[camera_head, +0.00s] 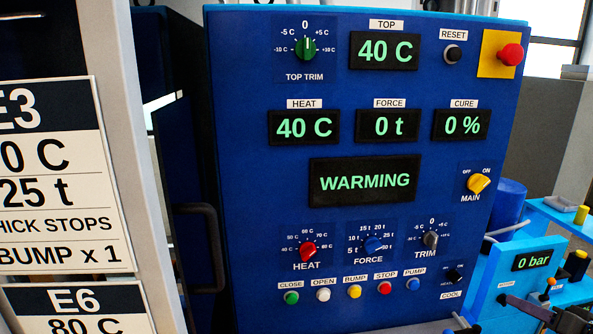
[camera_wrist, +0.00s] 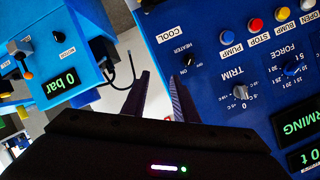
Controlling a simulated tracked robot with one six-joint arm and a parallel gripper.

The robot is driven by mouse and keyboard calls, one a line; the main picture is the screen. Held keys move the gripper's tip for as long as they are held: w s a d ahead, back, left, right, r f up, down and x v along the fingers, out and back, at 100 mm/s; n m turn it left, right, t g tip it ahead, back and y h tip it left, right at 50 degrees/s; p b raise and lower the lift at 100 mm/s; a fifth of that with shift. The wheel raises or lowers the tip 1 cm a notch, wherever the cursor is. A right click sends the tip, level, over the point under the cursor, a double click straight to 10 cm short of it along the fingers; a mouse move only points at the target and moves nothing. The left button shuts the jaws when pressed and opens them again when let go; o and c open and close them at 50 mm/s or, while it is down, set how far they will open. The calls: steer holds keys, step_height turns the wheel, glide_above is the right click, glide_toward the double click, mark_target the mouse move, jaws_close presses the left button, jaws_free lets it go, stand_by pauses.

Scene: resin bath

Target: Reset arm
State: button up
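My gripper (camera_wrist: 160,75) shows in the wrist view with its two dark fingers apart and nothing between them. Its fingers point toward the lower edge of the blue control panel (camera_head: 235,150), near the COOL/HEATER switch (camera_wrist: 187,60). In the head view, dark parts at the lower right edge seem to be my gripper (camera_head: 525,307), in front of the blue pump unit. I see no contact with any control.
The panel displays read 40 C, 0 t, 0 % and WARMING (camera_head: 365,181). A yellow MAIN knob (camera_head: 479,183) and red emergency button (camera_head: 511,54) are on the right. The blue unit shows 0 bar (camera_head: 534,260). A cable (camera_wrist: 125,70) hangs beside my fingers. Recipe cards (camera_head: 60,180) stand left.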

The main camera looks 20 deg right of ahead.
steer(key=s+d+f+m+g+h, duration=0.2)
steer(key=s+d+f+g+h, duration=0.1)
steer(key=s+d+g+h, duration=0.45)
steer(key=w+a+r+n+y, duration=0.2)
steer(key=a+r+n+y, duration=0.1)
steer(key=a, duration=1.8)
steer(key=w+a+r+n+y, duration=0.3)
steer(key=a+r, duration=0.1)
steer(key=a, duration=1.7)
steer(key=w+a+r+n+y, duration=0.3)
steer(key=a+n, duration=0.1)
steer(key=a, duration=1.7)
steer(key=shift+r+g, duration=0.25)
steer(key=shift+g, duration=0.2)
